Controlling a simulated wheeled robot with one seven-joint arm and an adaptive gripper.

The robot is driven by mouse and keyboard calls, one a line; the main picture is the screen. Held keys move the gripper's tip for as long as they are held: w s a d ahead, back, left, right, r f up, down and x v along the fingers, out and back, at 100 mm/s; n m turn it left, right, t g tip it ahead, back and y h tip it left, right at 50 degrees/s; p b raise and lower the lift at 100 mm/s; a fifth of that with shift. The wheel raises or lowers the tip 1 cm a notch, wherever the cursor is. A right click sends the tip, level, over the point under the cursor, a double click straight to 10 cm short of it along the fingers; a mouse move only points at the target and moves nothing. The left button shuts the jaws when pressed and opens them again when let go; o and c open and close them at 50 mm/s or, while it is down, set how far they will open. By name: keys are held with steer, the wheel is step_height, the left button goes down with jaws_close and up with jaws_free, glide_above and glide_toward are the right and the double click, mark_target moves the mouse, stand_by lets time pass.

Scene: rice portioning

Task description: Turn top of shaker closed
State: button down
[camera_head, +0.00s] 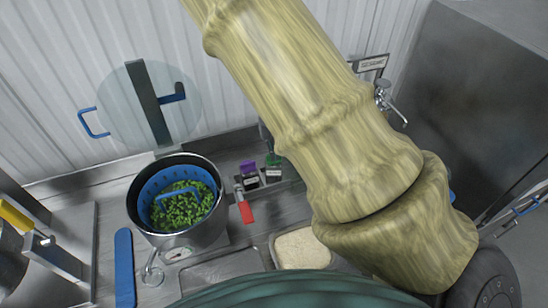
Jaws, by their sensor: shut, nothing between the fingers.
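Two small dark containers with pale labels stand side by side on the metal counter at the back wall. They may be the shakers. One has a purple top (248,167), and the other, with a green top (272,167), is to its right. They are too small to tell whether their tops are open or closed. My gripper is not in view. My arm, in a yellowish sleeve, crosses the right half of the view and hides part of the counter and back wall.
A large pot (150,232) with a blue strainer of green vegetables stands left of the containers. A red-handled tool (245,211) lies between them. A tray of rice (301,248) is in front. A long blue object (124,268) lies far left. A faucet (385,95) is behind my arm.

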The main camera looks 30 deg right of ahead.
steer(key=shift+m, duration=0.8)
steer(key=shift+m, duration=1.7)
steer(key=c, duration=1.6)
jaws_free()
steer(key=shift+r, duration=0.1)
step_height(320, 180, up, 8)
